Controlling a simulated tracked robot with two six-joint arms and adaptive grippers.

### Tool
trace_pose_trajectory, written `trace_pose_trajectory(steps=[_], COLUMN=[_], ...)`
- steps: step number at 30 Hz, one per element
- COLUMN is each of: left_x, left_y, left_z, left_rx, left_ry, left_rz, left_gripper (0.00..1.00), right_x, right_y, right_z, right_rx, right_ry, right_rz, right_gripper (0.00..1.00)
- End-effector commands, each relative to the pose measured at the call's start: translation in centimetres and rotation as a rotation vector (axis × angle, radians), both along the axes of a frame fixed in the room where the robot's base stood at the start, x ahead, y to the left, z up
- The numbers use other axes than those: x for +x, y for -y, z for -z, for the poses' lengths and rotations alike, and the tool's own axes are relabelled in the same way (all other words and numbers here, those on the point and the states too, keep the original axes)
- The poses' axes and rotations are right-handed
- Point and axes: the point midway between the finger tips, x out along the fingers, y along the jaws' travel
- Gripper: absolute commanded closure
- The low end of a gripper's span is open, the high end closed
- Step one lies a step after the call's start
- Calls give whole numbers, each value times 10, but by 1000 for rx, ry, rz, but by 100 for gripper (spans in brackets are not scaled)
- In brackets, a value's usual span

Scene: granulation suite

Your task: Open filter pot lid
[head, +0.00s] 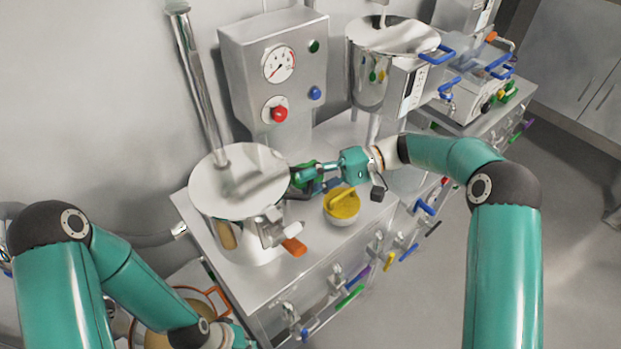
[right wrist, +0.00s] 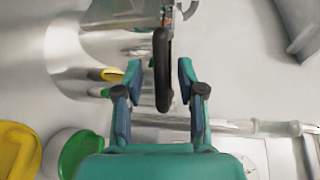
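The nearer steel pot, which I take to be the filter pot (head: 238,225), stands on the left of the bench. Its shiny round lid (head: 235,185) lies flat on top and looks closed. My right gripper (head: 305,177) is at the lid's right edge. In the right wrist view the right gripper's fingers (right wrist: 160,92) are apart, with a black handle (right wrist: 163,60) between them. Gaps show on both sides of the handle. The head view does not show the handle clearly behind the gripper. My left gripper is low at the bottom edge, its fingers cut off.
A yellow-topped round container (head: 341,203) stands just below my right gripper. A gauge box (head: 275,80) with a red button rises behind the pot. A second steel pot (head: 370,85) stands farther back. An orange-tipped clamp (head: 293,247) sticks out at the pot's front.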

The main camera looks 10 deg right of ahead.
Motion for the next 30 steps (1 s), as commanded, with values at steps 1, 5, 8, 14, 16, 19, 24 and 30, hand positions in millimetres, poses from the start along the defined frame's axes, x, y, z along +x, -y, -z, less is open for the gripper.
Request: trace_pose_trajectory(steps=[1, 5, 8, 14, 16, 19, 24, 30], left_x=[0, 0, 0, 0, 0, 0, 0, 0], left_y=[0, 0, 0, 0, 0, 0, 0, 0], left_z=[-1, -1, -1, -1, -1, -1, -1, -2], left_rx=[0, 0, 0, 0, 0, 0, 0, 0], left_ry=[0, 0, 0, 0, 0, 0, 0, 0], left_rz=[0, 0, 0, 0, 0, 0, 0, 0], left_gripper=[100, 100, 100, 100, 100, 100, 100, 100], right_x=[-1, -1, -1, -1, -1, -1, -1, -1], right_y=[-2, -4, -3, -3, -3, -3, -2, -2], right_z=[0, 1, 1, 1, 1, 1, 2, 1], right_rx=[0, 0, 0, 0, 0, -1, -1, -5], right_ry=[-1, 0, 0, 0, 0, 0, -1, -4], right_rz=[-1, -1, -1, 0, 0, 0, 0, 0], right_gripper=[61, 61, 61, 84, 96, 100, 100, 100])
